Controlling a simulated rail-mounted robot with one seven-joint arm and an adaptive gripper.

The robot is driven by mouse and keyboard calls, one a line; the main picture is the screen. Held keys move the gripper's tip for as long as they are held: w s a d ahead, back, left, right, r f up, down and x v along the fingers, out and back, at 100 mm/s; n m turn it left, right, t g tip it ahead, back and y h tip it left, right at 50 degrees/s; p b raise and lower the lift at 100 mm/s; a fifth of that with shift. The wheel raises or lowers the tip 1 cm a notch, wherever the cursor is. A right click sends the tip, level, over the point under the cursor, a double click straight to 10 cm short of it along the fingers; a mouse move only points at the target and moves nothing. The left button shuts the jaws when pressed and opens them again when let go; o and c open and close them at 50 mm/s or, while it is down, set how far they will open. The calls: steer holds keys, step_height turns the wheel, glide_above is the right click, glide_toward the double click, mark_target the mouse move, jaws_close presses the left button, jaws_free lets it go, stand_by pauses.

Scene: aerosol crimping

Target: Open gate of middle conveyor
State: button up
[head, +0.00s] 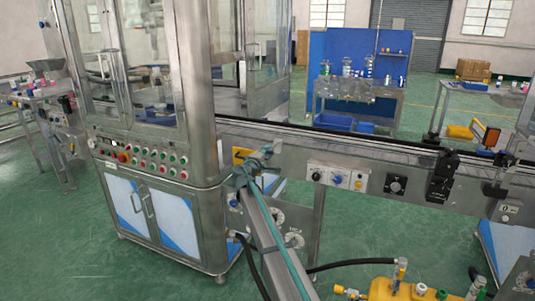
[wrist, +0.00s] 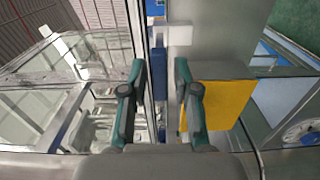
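The middle conveyor (head: 345,140) runs from the glass-walled machine to the right in the head view. My gripper (head: 264,154) is at its near side, close to the machine's corner. In the wrist view my gripper (wrist: 160,66) is open, its two dark green fingers apart. A narrow blue part (wrist: 159,72) and a small white block (wrist: 174,34) show between and just beyond the fingertips. I cannot tell whether either is the gate or whether the fingers touch them. A yellow plate (wrist: 222,105) lies right of the right finger; it also shows in the head view (head: 241,156), partly hidden by my gripper.
The machine cabinet (head: 150,195) with a button panel stands left of my arm. Control knobs (head: 395,184) and black sensor brackets (head: 442,176) sit on the conveyor's side. Yellow equipment (head: 405,290) and black hoses lie low at the front right. Green floor is open at the left.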

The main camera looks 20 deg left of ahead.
steer(key=shift+o, duration=0.2)
steer(key=shift+w, duration=0.15)
steer(key=s, duration=1.2)
steer(key=shift+d, duration=0.15)
